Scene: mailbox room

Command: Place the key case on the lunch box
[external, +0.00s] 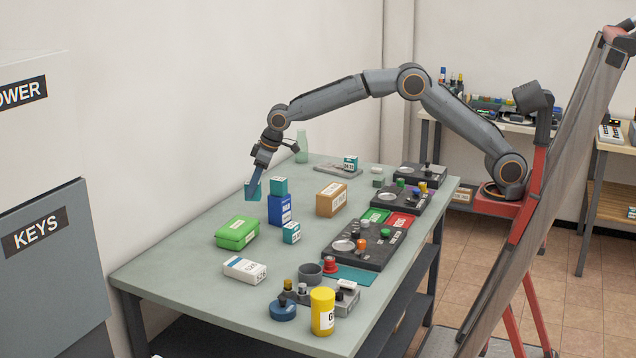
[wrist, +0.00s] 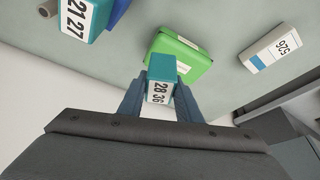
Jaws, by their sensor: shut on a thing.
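My gripper (external: 254,180) is shut on a small teal case (external: 252,190) with a white face and holds it in the air above the far left of the table. In the wrist view the case (wrist: 161,80) sits between the fingers (wrist: 160,95), its white face reading 28 36. I take this to be the key case. The green lunch box (external: 237,234) lies on the table, nearer the camera than my gripper. In the wrist view the lunch box (wrist: 185,52) is below and beyond the held case, partly hidden by it. Its top is bare in the external view.
A blue box (external: 281,211) with a teal box (external: 279,186) on top stands right of the lunch box. A small teal box (external: 291,233) and a white box (external: 245,270) are close by. Dark control panels (external: 365,246) line the right side. The table's left edge strip is clear.

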